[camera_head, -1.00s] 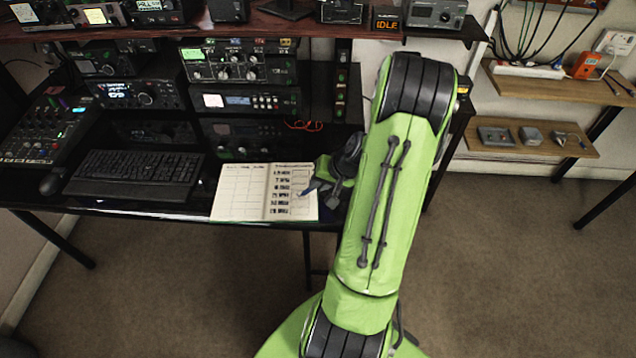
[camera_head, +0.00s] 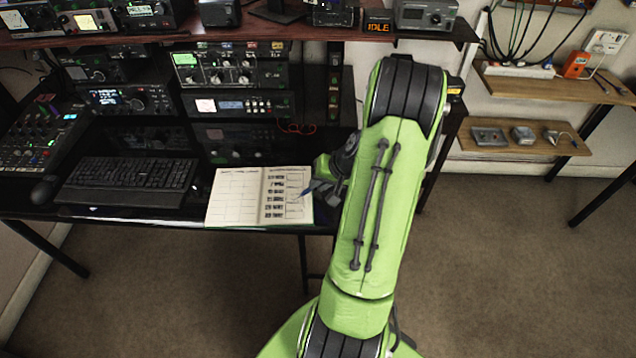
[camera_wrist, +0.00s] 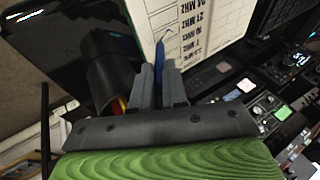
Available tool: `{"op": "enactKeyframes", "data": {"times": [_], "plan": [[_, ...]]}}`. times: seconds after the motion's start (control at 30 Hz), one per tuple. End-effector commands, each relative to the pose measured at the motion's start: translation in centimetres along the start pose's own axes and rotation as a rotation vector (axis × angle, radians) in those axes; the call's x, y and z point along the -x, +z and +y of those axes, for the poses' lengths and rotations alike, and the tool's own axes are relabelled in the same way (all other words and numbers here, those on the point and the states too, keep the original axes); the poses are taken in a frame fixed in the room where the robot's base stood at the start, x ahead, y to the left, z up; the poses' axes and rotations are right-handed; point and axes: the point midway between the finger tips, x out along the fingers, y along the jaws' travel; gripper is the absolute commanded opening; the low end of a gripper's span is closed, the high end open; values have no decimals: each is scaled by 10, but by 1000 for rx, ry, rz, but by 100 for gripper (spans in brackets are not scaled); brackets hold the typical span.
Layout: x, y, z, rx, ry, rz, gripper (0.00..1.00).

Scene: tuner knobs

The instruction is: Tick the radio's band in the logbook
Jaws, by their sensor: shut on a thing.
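The open logbook (camera_head: 236,199) lies on the desk. Its right page has a column of printed band rows in MHz, also seen in the wrist view (camera_wrist: 214,22). My gripper (camera_head: 322,186) is at the right edge of that page. In the wrist view my gripper (camera_wrist: 159,84) is shut on a blue pen (camera_wrist: 160,55); the pen's tip points at the page beside the band rows. I cannot tell whether the tip touches paper. A radio with a lit green display and several knobs (camera_head: 228,68) stands on the rack behind; its reading is too small to read.
A dark cup (camera_wrist: 108,75) with coloured items stands close beside my gripper in the wrist view. A keyboard (camera_head: 128,182) lies left of the logbook. Stacked equipment and an upper shelf (camera_head: 150,36) bound the space behind. A sign (camera_head: 379,27) reads IDLE.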

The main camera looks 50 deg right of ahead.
Motion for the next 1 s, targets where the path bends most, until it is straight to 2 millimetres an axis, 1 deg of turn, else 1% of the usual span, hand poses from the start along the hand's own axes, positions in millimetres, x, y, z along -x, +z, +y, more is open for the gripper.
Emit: {"op": "enactKeyframes", "data": {"times": [0.27, 0.83, 0.9, 1.0], "plan": [[3, -1, -2, 0, 0, 0, 0], [48, -15, -26, 0, 0, 1, 0], [52, -16, -28, 0, 0, 1, 0], [52, -16, -28, 0, 0, 1, 0]]}}
